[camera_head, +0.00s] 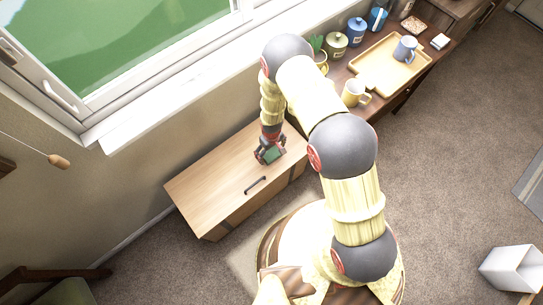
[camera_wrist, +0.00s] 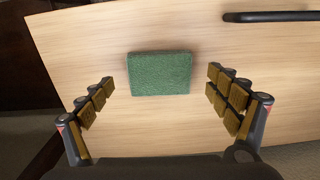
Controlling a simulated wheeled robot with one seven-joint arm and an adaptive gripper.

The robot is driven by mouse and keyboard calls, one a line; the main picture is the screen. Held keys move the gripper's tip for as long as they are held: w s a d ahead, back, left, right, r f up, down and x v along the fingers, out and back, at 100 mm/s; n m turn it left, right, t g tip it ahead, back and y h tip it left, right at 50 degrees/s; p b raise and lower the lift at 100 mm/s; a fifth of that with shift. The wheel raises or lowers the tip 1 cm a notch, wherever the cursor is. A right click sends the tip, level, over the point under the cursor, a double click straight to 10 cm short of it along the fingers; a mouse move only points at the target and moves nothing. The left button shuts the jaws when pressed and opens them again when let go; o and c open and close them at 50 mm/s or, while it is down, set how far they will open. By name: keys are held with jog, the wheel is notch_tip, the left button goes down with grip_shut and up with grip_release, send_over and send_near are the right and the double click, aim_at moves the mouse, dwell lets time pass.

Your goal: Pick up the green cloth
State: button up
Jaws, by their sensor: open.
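The green cloth (camera_wrist: 160,74) is a small folded rectangle lying flat on the light wooden cabinet top. In the wrist view it lies between and a little beyond the fingertips of my gripper (camera_wrist: 160,88). The fingers are spread wide, with a gap on each side of the cloth, and hold nothing. In the head view my gripper (camera_head: 271,157) is low over the cabinet top, and the green cloth (camera_head: 274,154) shows partly at the fingers. How high the fingertips are above the surface I cannot tell.
The wooden cabinet (camera_head: 215,180) stands under the window and has a black handle (camera_head: 255,185), also at the top right of the wrist view (camera_wrist: 270,16).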

jog(key=shift+f, duration=0.85)
jog(key=shift+c, duration=0.5)
jog(key=c, duration=0.9)
